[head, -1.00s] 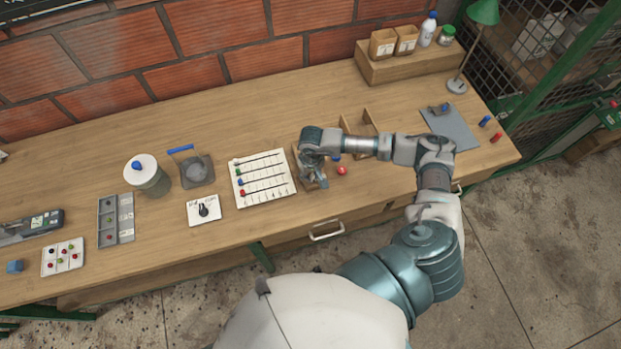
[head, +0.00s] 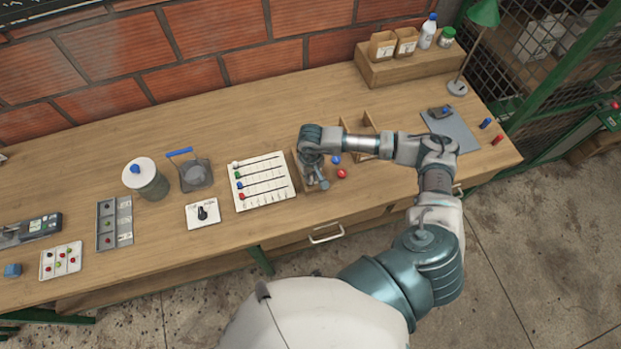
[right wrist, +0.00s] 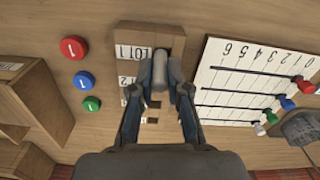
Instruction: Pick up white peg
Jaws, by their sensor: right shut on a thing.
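In the right wrist view the white peg (right wrist: 160,72), a pale grey-white cylinder, sits between the fingertips of my right gripper (right wrist: 160,80). The fingers are shut on its sides. It is over the wooden block (right wrist: 134,40) with a "LOT 1" label and dark slots; I cannot tell whether its lower end is still in a slot. In the head view my right gripper (head: 316,178) is low over this block (head: 298,172), and the fingers and arm largely hide the peg there. My left gripper is not in view.
Blue (head: 336,159) and red (head: 342,174) round pieces lie right of the block; a green one (right wrist: 92,104) shows in the wrist view. A white slider board (head: 262,180) stands close on the left. A wooden divider (head: 366,128) is behind my forearm.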

